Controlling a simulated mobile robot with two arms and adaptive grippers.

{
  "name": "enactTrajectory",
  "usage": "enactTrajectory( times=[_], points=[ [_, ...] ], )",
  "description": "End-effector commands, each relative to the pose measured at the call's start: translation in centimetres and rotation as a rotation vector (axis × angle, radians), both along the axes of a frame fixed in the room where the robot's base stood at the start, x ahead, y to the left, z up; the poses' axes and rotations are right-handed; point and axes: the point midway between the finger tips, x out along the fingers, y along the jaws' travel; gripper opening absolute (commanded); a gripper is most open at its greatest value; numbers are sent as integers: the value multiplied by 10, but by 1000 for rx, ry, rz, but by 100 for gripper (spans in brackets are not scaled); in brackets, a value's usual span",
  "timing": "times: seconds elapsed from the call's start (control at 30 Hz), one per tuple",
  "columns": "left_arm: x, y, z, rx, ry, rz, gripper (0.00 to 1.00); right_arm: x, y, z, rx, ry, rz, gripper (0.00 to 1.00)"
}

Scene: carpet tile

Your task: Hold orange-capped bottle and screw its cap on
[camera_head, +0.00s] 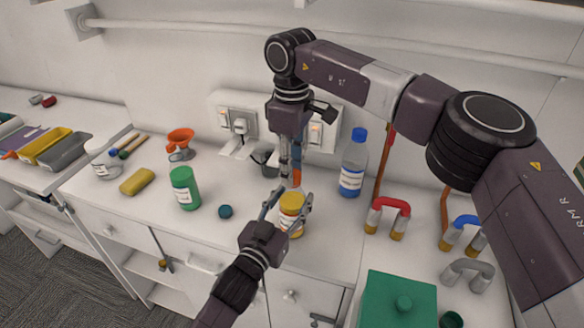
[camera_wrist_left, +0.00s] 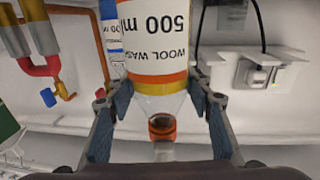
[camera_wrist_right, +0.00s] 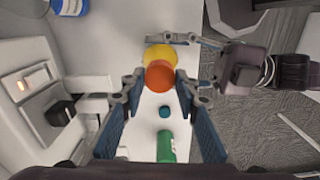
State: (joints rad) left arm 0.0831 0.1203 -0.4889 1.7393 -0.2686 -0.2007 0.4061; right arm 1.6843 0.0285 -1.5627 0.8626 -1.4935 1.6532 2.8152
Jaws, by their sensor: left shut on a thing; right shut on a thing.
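The bottle (camera_head: 291,213) stands upright on the counter, yellow with a white "WOOL WASH 500 ml" label. It appears upside down in the left wrist view (camera_wrist_left: 160,50). My left gripper (camera_head: 287,208) is shut around its body from the front. The orange cap (camera_head: 297,178) is over the bottle's top, between the fingers of my right gripper (camera_head: 291,170), which points down from above. In the right wrist view the cap (camera_wrist_right: 160,76) overlaps the yellow bottle top (camera_wrist_right: 160,54). I cannot tell how far the cap sits on the neck.
A blue-capped bottle (camera_head: 352,165) stands close behind right. A green bottle (camera_head: 185,188) and a small teal cap (camera_head: 225,211) are to the left. Wall sockets (camera_head: 240,125) are behind. Red-topped pipes (camera_head: 388,214) and a green box (camera_head: 398,300) are to the right.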

Motion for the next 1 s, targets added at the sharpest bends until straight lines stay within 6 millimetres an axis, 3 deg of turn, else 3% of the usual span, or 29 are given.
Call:
enactTrajectory(
  times=[0.17,0.2,0.37,0.67,1.0],
  points=[
    [0,0,0,0,-1,-1,0,0,1,1,1,-2,2,21],
    [0,0,0,0,-1,-1,0,0,1,1,1,-2,2,31],
    [0,0,0,0,-1,-1,0,0,1,1,1,-2,3,46],
    [0,0,0,0,-1,-1,0,0,0,3,1,-1,4,46],
    [0,0,0,0,-1,-1,0,0,1,41,1,-3,4,46]
  ],
)
